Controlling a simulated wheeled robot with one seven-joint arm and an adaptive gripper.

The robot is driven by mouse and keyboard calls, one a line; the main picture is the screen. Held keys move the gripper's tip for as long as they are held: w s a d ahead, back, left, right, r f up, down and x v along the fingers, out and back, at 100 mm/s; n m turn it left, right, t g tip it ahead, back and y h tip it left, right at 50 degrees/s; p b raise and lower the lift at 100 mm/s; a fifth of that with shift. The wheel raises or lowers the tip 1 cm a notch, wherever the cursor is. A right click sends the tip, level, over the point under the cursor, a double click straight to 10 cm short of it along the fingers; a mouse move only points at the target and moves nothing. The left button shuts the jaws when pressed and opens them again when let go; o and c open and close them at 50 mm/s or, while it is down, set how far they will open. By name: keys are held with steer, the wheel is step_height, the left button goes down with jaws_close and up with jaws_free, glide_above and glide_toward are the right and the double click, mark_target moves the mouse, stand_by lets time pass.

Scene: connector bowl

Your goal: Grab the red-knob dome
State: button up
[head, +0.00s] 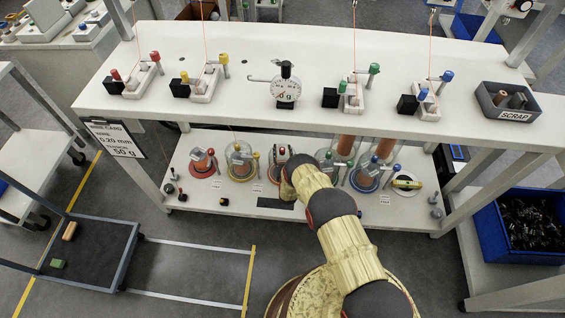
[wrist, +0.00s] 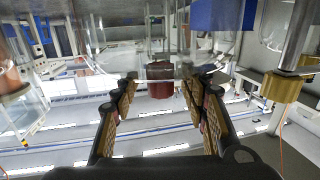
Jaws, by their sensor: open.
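On the lower shelf, a clear dome with a red knob (head: 202,163) stands at the far left over a copper-coloured piece. Another clear dome (head: 279,163) with red parts stands beside my arm, partly covered by it. In the wrist view, a dark red cylinder (wrist: 160,80), seemingly a knob, sits ahead of my gripper (wrist: 162,92), between the open fingers with space on both sides. Clear glass shows around it. I cannot tell for certain which dome it belongs to.
A yellow-knob dome (head: 240,160) stands between those domes; a blue-knob dome (head: 366,175) is to the right of my arm. The upper tabletop (head: 230,105) hangs over the shelf. In the wrist view, a brass-coloured block (wrist: 281,88) on a post is close at right.

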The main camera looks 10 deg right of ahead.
steer(key=shift+c, duration=1.4)
steer(key=c, duration=0.7)
jaws_close()
